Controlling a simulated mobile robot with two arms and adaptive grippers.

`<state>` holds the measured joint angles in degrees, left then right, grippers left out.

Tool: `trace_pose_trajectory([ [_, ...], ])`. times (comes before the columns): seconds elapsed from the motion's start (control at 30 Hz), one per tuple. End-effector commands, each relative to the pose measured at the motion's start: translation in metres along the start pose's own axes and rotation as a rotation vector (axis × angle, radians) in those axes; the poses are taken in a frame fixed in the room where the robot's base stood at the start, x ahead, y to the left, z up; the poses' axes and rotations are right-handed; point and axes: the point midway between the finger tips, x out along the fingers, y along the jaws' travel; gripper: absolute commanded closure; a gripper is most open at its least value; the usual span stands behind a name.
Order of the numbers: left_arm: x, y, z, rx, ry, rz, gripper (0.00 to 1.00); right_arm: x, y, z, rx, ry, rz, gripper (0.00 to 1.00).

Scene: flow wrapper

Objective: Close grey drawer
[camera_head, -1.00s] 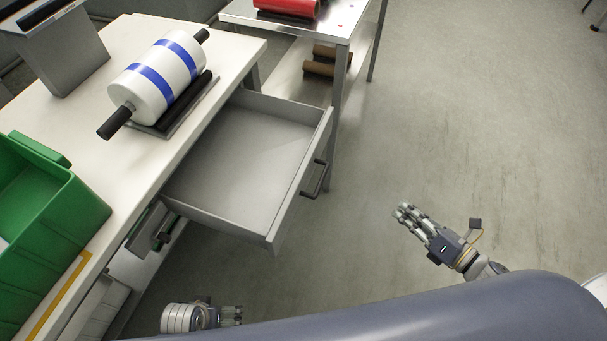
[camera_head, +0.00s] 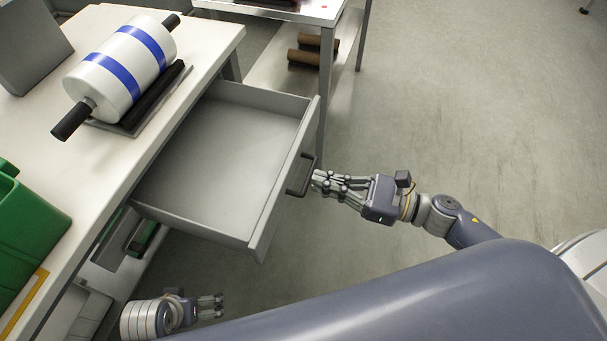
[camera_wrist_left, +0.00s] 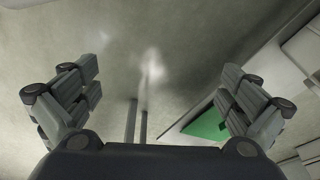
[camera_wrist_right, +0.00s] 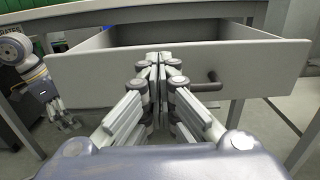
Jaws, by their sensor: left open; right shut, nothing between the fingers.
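The grey drawer (camera_head: 222,160) stands pulled out from under the white table, empty inside, with a dark bar handle (camera_head: 302,176) on its front. My right gripper (camera_head: 318,181) is shut and empty, with its fingertips close to the drawer front beside the handle. In the right wrist view the shut fingertips (camera_wrist_right: 157,58) point at the middle of the drawer front (camera_wrist_right: 95,78), and the handle (camera_wrist_right: 207,86) is to their right. I cannot tell whether they touch it. My left gripper (camera_head: 218,305) is open and empty, low beside the table; its spread fingers (camera_wrist_left: 155,95) show in the left wrist view.
A white roll with blue bands (camera_head: 120,66) lies on a stand on the table (camera_head: 150,140). A green bin (camera_head: 30,235) is at the left. A metal cart (camera_head: 325,12) with brown rolls stands behind. The floor to the right is clear.

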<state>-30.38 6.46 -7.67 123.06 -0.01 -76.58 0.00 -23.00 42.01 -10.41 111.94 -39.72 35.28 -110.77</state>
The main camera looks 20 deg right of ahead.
Motion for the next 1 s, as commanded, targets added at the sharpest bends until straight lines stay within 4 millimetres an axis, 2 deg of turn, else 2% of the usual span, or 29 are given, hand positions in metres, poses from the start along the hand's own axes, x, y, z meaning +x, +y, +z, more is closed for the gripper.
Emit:
trace_pose_trajectory([
  [0.1, 0.002, 0.000, 0.001, 0.000, -0.002, 0.000, 0.00, 0.019, 0.000, 0.002, -0.002, -0.003, 0.001, 1.00],
  [0.3, 0.004, 0.000, 0.001, 0.000, -0.001, 0.000, 0.00, 0.040, -0.001, 0.001, 0.000, -0.001, 0.000, 1.00],
  [0.87, 0.009, 0.001, 0.002, 0.001, -0.005, 0.001, 0.00, 0.048, 0.000, 0.000, 0.001, -0.001, -0.001, 1.00],
  [1.0, 0.008, 0.001, 0.002, 0.001, -0.004, 0.002, 0.00, 0.059, 0.000, 0.001, 0.000, -0.003, 0.000, 1.00],
])
